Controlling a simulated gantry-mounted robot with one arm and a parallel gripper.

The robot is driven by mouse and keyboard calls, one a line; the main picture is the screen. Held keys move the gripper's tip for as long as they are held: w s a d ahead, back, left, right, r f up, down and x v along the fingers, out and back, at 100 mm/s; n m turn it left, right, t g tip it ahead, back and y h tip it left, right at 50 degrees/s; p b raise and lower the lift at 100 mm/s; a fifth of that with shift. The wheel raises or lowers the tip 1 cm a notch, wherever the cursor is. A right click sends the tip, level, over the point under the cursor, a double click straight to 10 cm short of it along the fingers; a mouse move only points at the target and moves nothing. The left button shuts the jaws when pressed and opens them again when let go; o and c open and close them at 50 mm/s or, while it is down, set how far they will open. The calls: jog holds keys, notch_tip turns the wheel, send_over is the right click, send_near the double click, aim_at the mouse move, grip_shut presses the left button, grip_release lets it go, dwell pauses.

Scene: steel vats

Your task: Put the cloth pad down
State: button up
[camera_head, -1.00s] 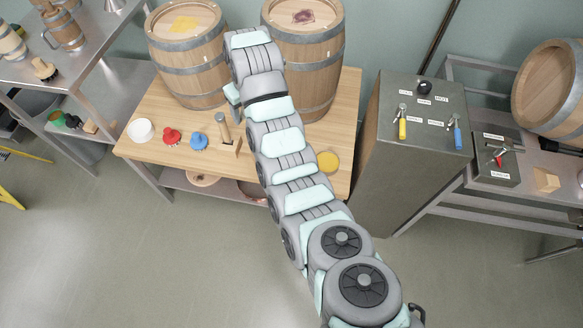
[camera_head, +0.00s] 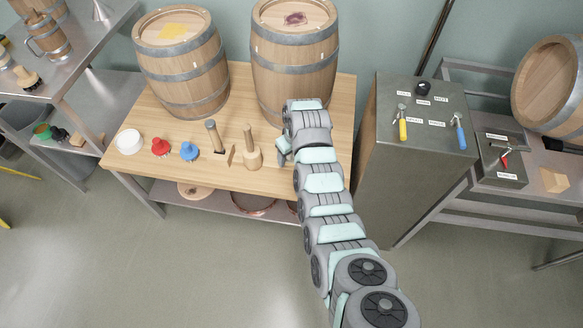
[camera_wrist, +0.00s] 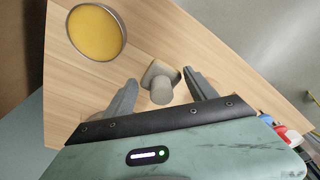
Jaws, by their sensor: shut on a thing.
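My gripper (camera_head: 281,150) comes in from the right in the head view and is shut on the pad. Its fingertips are small there, and the exact contact is hard to see. Whether the pad's base touches the tabletop I cannot tell.
Two barrels (camera_head: 181,65) (camera_head: 294,65) stand at the table's back. A white tub (camera_head: 129,141), red piece (camera_head: 160,147), blue piece (camera_head: 190,151) and handled wooden tool (camera_head: 214,137) line the left. A yellow-filled round tin (camera_wrist: 96,32) is near the pad. A steel cabinet (camera_head: 400,170) stands right.

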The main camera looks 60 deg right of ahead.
jog(key=shift+f+b, duration=0.75)
jog(key=shift+f, duration=2.7)
jog(key=shift+f, duration=0.2)
jog(key=o, duration=1.3)
jog(key=shift+d+r, duration=0.1)
jog(key=shift+r, duration=0.7)
jog(key=r+p, duration=0.1)
jog(key=r, duration=0.2)
jog(key=s+r+p, duration=0.1)
jog(key=r, duration=0.3)
jog(key=a+r+p, duration=0.1)
jog(key=r, duration=0.2)
jog(key=shift+s+r, duration=0.25)
jog(key=shift+r, duration=0.1)
